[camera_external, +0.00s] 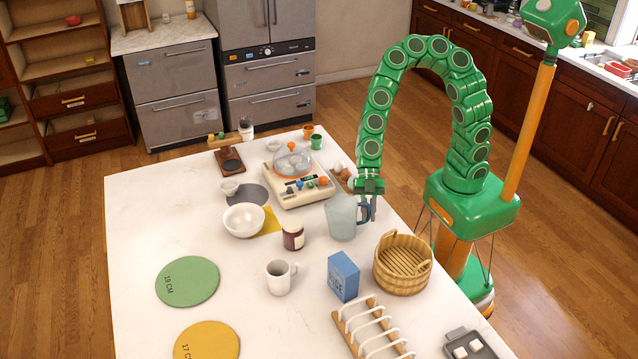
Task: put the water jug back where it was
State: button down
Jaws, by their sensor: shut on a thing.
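The water jug (340,219) is a pale blue-grey, translucent vessel near the right side of the white island counter. It looks upright. My gripper (367,211) is at the jug's right side, shut on it, with the green arm arching down from above. The fingers partly overlap the jug's right side, so the exact grip is hard to see. I cannot tell whether the jug's base touches the counter.
Close to the jug are a dark jar (293,235), a blue box (343,277), a wooden basket (402,264) and a cream appliance (299,190). A white mug (279,277) and white bowl (244,220) stand left. Green (187,281) and yellow (207,342) discs lie front left.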

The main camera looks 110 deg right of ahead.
jog(key=c, duration=1.1)
grip_release()
